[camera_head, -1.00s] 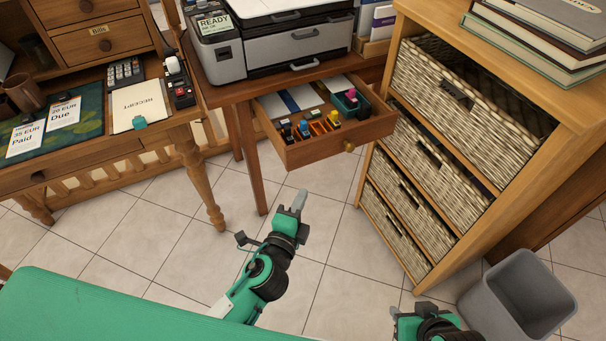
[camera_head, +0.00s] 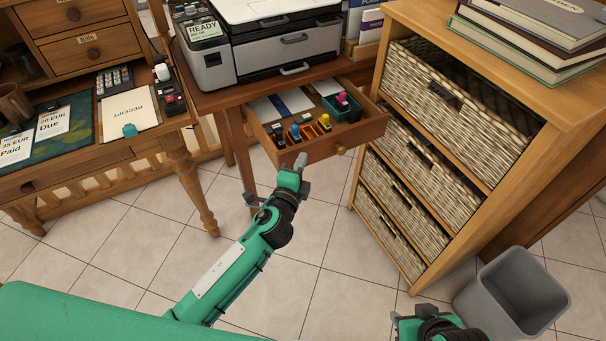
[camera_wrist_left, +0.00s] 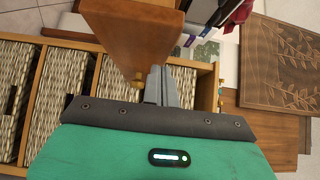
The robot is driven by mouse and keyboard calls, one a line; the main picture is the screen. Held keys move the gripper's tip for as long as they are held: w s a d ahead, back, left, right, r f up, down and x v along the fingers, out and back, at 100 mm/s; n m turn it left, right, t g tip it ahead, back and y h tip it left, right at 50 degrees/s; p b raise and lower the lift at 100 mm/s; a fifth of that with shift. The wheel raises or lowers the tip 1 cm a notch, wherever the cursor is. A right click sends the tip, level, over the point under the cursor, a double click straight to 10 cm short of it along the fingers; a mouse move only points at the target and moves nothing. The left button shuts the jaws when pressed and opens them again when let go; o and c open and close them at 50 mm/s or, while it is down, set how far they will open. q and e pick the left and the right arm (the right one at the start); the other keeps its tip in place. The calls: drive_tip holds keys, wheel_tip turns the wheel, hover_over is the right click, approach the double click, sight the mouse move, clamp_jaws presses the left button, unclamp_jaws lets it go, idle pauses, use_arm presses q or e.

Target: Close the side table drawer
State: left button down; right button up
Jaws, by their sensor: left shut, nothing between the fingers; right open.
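The side table (camera_head: 222,97) carries a printer. Its drawer (camera_head: 372,127) is pulled out, with a round knob (camera_head: 341,150) on the front. Ink bottles, papers and a teal box lie inside. My left gripper (camera_head: 300,162) is shut and empty, its fingertips close to the drawer front, left of the knob; I cannot tell whether they touch. In the left wrist view the shut fingers (camera_wrist_left: 161,86) are beside a brown wooden panel (camera_wrist_left: 133,38) and a brass knob (camera_wrist_left: 138,76). My right gripper (camera_head: 435,324) is open at the bottom edge, partly cut off.
A wooden shelf unit (camera_head: 362,190) with wicker baskets stands right of the drawer, books on top. A grey bin (camera_head: 512,295) is at lower right. A desk (camera_head: 150,150) with receipts and a calculator is at left. The tiled floor below the drawer is clear.

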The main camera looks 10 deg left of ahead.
use_arm(q)
drive_tip(key=shift+w+a, duration=0.3)
drive_tip(key=shift+w, duration=0.1)
drive_tip(key=shift+w, duration=0.1)
